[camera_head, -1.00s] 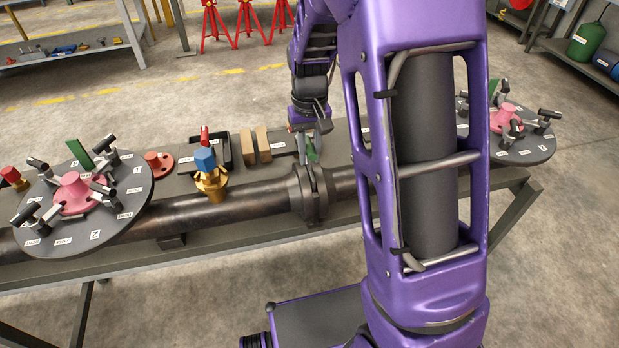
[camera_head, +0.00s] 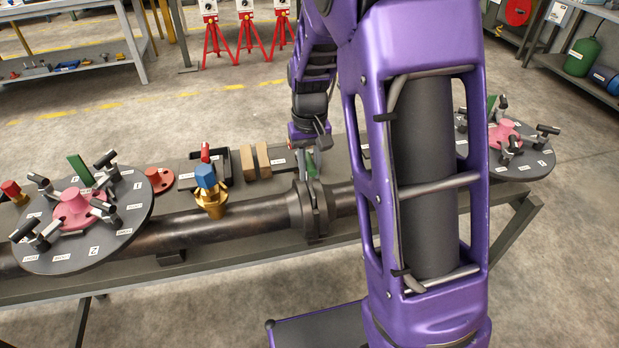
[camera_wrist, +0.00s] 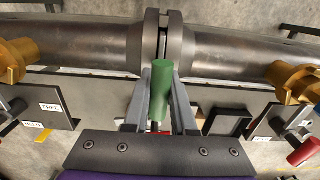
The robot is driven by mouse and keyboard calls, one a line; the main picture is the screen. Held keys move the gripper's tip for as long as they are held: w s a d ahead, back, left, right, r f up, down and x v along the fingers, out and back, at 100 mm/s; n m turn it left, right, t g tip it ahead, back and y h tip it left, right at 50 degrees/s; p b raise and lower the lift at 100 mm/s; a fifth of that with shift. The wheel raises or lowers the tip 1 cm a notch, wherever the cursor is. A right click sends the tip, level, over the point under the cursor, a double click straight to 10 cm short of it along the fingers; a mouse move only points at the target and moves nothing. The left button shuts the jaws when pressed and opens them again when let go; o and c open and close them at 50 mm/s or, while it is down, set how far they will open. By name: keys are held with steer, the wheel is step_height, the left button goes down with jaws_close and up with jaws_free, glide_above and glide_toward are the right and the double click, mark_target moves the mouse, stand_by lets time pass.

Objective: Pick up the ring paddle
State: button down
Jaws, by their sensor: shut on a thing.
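The ring paddle shows as a green grip (camera_wrist: 161,95) in the wrist view, between the two grey fingers of my gripper (camera_wrist: 161,100). The fingers are shut on it. In the head view the green part (camera_head: 311,163) shows beside my gripper (camera_head: 306,165), just behind the pipe's flange joint (camera_head: 314,208). The flange pair (camera_wrist: 164,45) lies just beyond the fingertips in the wrist view, with a narrow gap between its plates. Whether the grip touches the bench or the flange cannot be told. The rest of the paddle is hidden.
The dark pipe (camera_head: 250,213) runs along the bench. A brass valve with blue top (camera_head: 207,188) stands on it, left of the flange. Round plates with clamps stand at left (camera_head: 125,215) and right (camera_head: 530,160). Wooden blocks (camera_head: 256,160) and a black tray lie behind the pipe.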

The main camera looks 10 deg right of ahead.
step_height(320, 180, up, 18)
steer(key=p, duration=0.3)
stand_by(0.3)
steer(key=shift+f, duration=0.1)
